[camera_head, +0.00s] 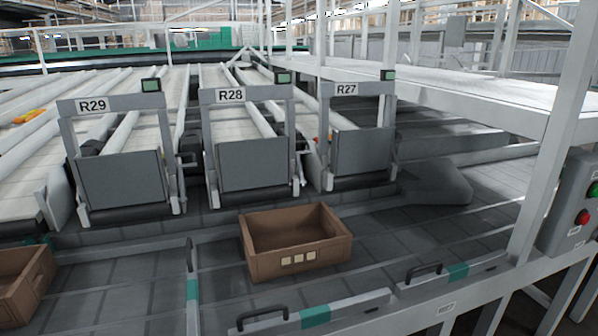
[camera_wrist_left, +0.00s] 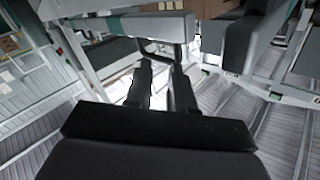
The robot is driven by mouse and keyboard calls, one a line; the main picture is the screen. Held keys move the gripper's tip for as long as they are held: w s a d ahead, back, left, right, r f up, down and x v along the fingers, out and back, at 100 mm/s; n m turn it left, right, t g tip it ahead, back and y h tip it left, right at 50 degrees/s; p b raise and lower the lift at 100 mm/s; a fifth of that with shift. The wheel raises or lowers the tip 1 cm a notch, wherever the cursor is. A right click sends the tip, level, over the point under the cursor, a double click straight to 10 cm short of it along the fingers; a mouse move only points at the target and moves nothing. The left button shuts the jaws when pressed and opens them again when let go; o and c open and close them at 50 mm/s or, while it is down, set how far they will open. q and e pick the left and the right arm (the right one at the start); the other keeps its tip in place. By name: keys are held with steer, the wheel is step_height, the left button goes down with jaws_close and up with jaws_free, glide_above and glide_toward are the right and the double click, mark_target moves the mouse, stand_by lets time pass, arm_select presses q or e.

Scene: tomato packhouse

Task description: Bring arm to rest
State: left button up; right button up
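Neither of my arms shows in the head view. In the left wrist view, my left gripper (camera_wrist_left: 161,66) shows as two dark fingers with a clear gap between them. I see nothing held in the gap, only pale background. A light rail (camera_wrist_left: 150,25) with a dark handle (camera_wrist_left: 178,52) lies just beyond the fingertips. I cannot tell whether the fingers touch the handle. My right gripper is in neither view.
A brown crate (camera_head: 262,262) stands empty on the grey roller conveyor (camera_head: 420,235). Another crate (camera_head: 22,285) is cut off at left. Gates with handles (camera_head: 262,316) line the front edge. Lanes end in grey flaps (camera_head: 120,180). A button box (camera_head: 575,205) is at right.

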arm_select(q)
steer(key=s+f+n+g+y+b, duration=0.35)
steer(key=s+f+n+b, duration=0.2)
steer(key=s+f, duration=0.4)
steer(key=s+a+r+g+y+p, duration=0.1)
steer(key=a+r+p, duration=0.3)
steer(key=p, duration=1)
steer(key=s+a+r+n+g+y+p, duration=0.1)
steer(key=s+a+r+p, duration=0.3)
steer(key=r+p, duration=0.7)
steer(key=p, duration=0.3)
steer(key=shift+s+p, duration=0.15)
steer(key=shift+p, duration=0.25)
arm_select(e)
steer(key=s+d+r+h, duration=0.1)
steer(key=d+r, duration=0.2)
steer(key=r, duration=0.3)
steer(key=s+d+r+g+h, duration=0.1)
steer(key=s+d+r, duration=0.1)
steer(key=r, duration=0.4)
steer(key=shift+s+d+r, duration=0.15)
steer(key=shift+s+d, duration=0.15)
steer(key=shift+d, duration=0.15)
arm_select(q)
steer(key=shift+n, duration=0.25)
steer(key=shift+r, duration=0.1)
